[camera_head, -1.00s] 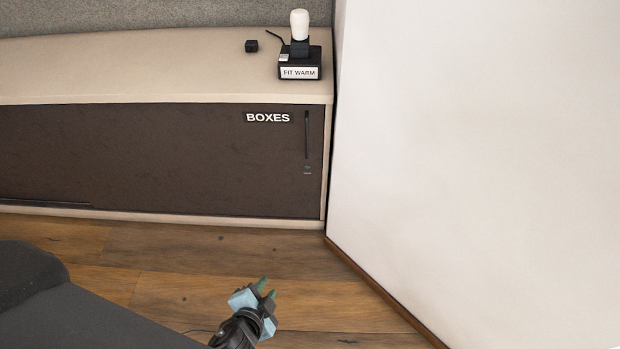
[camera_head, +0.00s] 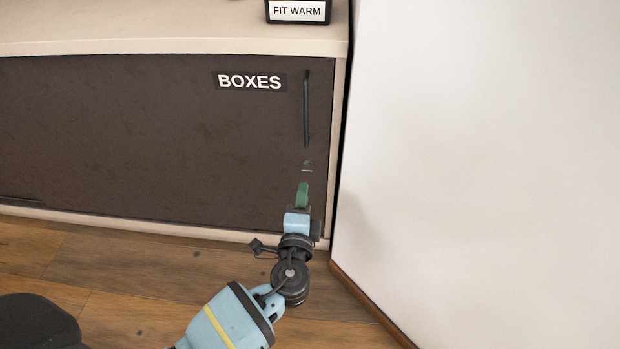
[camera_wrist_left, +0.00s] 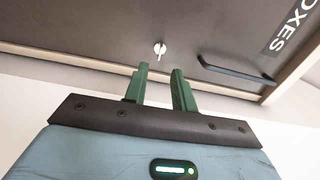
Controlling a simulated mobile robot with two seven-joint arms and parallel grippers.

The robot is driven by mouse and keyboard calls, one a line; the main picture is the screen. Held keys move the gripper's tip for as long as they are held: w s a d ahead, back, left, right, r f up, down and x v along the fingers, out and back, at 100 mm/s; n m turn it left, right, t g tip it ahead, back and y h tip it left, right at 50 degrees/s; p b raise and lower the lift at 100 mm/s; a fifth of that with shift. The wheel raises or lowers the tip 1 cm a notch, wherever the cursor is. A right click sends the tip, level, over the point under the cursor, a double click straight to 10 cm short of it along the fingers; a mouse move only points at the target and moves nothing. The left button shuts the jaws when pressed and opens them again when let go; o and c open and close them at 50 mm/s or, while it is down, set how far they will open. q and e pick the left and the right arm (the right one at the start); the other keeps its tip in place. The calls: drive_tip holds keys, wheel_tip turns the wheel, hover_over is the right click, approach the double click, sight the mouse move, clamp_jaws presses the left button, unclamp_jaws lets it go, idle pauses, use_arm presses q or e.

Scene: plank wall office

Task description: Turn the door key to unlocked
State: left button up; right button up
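The door key (camera_wrist_left: 159,50) is a small light metal key in the dark cabinet door (camera_head: 150,140). In the head view it shows as a small bright mark (camera_head: 307,168) below the door's black handle (camera_head: 307,108). My left gripper (camera_head: 303,184) is just below the key in the head view. In the left wrist view its two green fingers (camera_wrist_left: 158,82) stand apart with nothing between them, and the key is beyond their tips, nearer the left finger. The fingers appear apart from the key. My right gripper is not in view.
A white wall panel (camera_head: 480,150) stands close on the right of the cabinet. A box labelled FIT WARM (camera_head: 297,11) is on the cabinet top. A BOXES label (camera_head: 249,82) is on the door. Wooden floor (camera_head: 130,275) lies in front.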

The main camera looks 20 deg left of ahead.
sight(307, 167)
use_arm(q)
drive_tip(key=shift+w, duration=0.15)
